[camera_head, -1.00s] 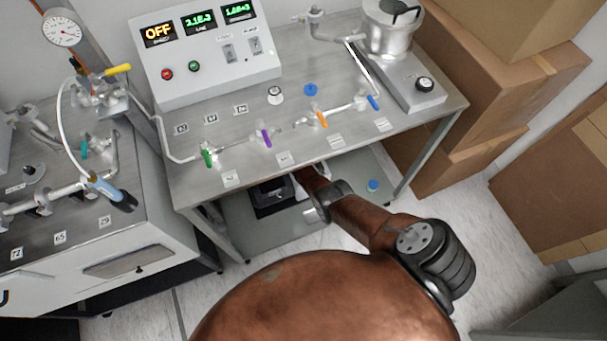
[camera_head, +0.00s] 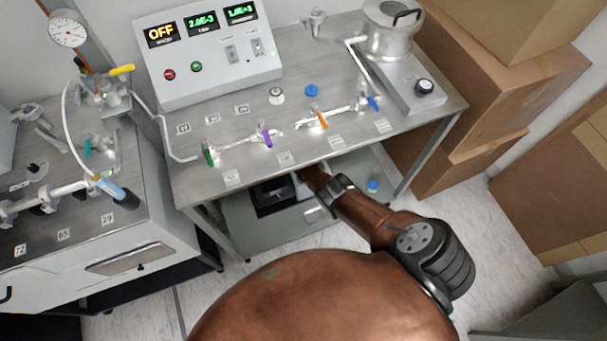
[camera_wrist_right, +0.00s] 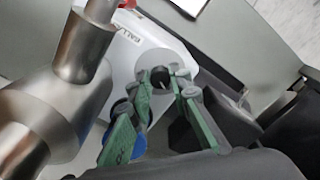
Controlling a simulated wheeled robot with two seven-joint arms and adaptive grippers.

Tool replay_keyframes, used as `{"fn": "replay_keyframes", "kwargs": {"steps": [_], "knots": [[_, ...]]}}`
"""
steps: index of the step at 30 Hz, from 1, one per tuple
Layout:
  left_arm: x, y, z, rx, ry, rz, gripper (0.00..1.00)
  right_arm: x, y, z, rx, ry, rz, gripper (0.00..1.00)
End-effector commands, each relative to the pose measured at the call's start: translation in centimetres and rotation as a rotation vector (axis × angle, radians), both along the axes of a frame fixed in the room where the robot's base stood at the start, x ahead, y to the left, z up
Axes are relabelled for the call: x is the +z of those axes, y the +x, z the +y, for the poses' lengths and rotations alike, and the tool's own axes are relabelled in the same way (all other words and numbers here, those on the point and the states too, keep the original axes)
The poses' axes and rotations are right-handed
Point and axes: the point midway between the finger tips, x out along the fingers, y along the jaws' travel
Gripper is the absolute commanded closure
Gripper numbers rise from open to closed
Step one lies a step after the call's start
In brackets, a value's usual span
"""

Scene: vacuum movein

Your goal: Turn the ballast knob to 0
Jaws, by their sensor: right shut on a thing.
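In the right wrist view, a dark round knob (camera_wrist_right: 160,84) with a pale pointer line sits on a white housing (camera_wrist_right: 121,48) with partly readable lettering that starts like "BALLA". The green-padded fingers of my right gripper (camera_wrist_right: 164,76) are on both sides of the knob and shut on it. The number the pointer faces cannot be read. In the head view, my right forearm reaches under the bench, and the gripper and knob are hidden there. My left gripper is in neither view.
Shiny metal pipework (camera_wrist_right: 50,105) stands close left of the fingers, with a blue round part (camera_wrist_right: 122,138) partly behind one finger. The steel bench (camera_head: 330,150) carries a control box (camera_head: 205,55) and several coloured valves above my forearm. Cardboard boxes (camera_head: 490,85) stand right.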

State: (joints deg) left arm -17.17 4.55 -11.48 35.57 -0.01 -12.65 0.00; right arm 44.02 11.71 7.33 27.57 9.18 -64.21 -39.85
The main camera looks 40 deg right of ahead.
Motion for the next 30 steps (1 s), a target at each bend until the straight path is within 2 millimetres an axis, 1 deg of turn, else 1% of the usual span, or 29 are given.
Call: {"fn": "replay_keyframes", "kwargs": {"steps": [14,15,21,30], "knots": [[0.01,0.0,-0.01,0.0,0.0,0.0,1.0,0.05,0.07,-0.04,0.013,0.0,-0.001,1.0],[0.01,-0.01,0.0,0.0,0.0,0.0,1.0,0.05,0.07,-0.04,0.013,0.0,-0.001,0.79],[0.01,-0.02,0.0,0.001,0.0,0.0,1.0,0.04,0.05,-0.02,0.012,0.0,-0.001,0.65],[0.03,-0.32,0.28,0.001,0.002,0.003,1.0,0.06,0.04,0.01,0.012,0.001,-0.001,0.64]]}}
